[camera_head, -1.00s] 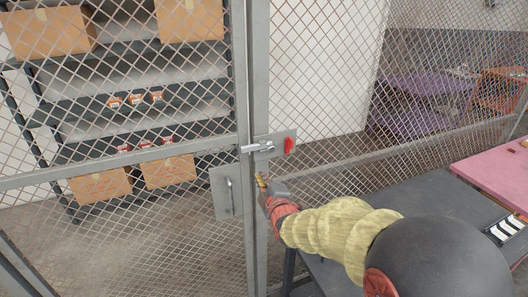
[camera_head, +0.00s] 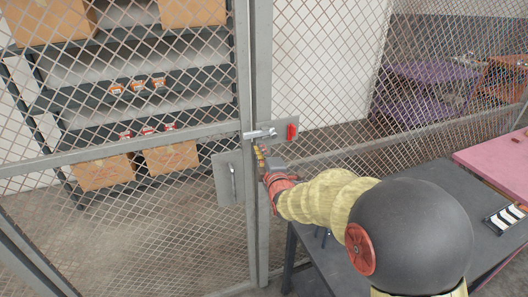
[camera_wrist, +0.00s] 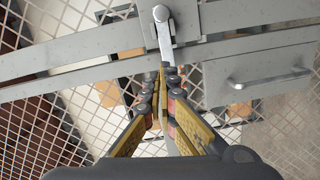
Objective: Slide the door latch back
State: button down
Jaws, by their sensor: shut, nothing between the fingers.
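The door latch (camera_head: 262,133) is a silver bar across the gap between the mesh door's frame and the fixed post, on a grey plate with a red piece (camera_head: 291,132). In the wrist view the latch (camera_wrist: 164,32) has a round knob end and points toward my fingertips. My gripper (camera_head: 262,158) is just below the latch in the head view. In the wrist view my gripper (camera_wrist: 163,72) is shut and empty, its tips close to the end of the latch bar. I cannot tell whether they touch it.
The door handle plate (camera_head: 228,180) is left of my gripper. A dark table (camera_head: 400,190) and a pink table (camera_head: 495,165) stand on the right. Behind the mesh are shelves with cardboard boxes (camera_head: 104,170).

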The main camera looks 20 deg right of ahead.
send_near(262, 131)
jog(key=w+a, duration=0.3)
jog(key=a, duration=0.1)
jog(key=d, duration=0.2)
jog(key=w+d+p, duration=0.1)
jog(key=d, duration=0.1)
jog(key=shift+w+d+f, duration=0.15)
jog(key=shift+d+f, duration=0.05)
jog(key=d+b, duration=0.4)
jog(key=d, duration=0.2)
jog(key=shift+w+b, duration=0.1)
jog(key=shift+b, duration=0.3)
